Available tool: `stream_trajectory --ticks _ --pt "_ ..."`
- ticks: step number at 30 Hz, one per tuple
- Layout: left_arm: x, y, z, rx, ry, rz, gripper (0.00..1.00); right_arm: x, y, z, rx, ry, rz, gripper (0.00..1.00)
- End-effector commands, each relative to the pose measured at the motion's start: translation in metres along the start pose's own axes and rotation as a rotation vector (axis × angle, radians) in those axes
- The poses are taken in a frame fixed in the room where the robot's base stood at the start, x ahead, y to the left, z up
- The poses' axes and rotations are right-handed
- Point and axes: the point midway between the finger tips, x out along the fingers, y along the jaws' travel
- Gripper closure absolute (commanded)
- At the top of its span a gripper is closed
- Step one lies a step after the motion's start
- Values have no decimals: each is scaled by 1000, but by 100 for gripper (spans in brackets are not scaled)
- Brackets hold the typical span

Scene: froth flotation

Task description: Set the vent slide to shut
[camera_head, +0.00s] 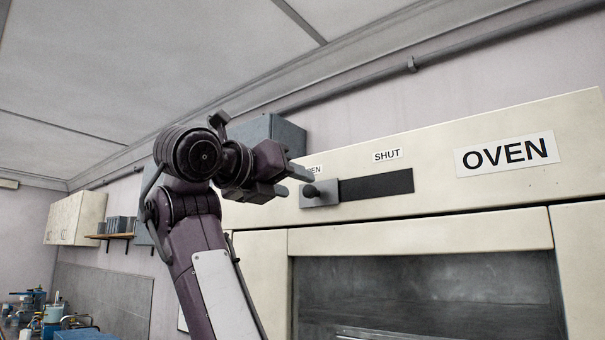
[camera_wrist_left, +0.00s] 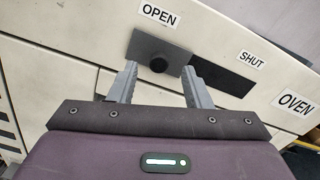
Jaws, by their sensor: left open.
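The vent slide is a grey plate with a dark round knob (camera_head: 311,191) on the cream oven front. The plate (camera_head: 326,199) sits at the left end of a dark slot (camera_head: 376,187), under the partly hidden OPEN label (camera_head: 314,169). The SHUT label (camera_head: 387,155) is over the slot to the right. The left wrist view shows the plate (camera_wrist_left: 176,62) and knob (camera_wrist_left: 158,65) too. My left gripper (camera_head: 292,181) is open, its fingers just short of the knob. In the wrist view the knob shows between the fingertips (camera_wrist_left: 159,70). My right gripper is not in view.
The oven (camera_head: 503,154) has a large dark door window (camera_head: 430,295) below the slot. A grey box (camera_head: 285,132) is behind my arm. A wall cabinet (camera_head: 75,218), a shelf (camera_head: 110,237) and a cluttered bench are at far left.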

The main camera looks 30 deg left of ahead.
Motion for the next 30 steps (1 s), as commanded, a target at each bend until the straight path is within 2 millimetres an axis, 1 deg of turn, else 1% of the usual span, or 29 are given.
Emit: stream_trajectory --ticks 1,4,7,10,12,14,17,24,27,30 --pt "10 -1 3 0 6 2 56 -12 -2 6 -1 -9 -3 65" --pt "21 -1 2 0 5 2 56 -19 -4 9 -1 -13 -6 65" --pt "28 0 1 -1 3 1 56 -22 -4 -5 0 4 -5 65" --pt "32 0 -1 -1 3 1 56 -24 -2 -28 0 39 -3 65" --pt "32 0 -1 -1 2 0 56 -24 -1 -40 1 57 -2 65" --pt "32 0 -1 -1 2 0 56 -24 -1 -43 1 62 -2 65" --pt "32 0 -2 -1 2 0 56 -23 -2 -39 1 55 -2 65" --pt "32 0 -1 -2 2 0 87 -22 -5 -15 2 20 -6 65" --pt "32 0 -1 -2 2 0 100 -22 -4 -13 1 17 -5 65" --pt "32 0 -1 -2 2 0 100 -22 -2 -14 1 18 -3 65"
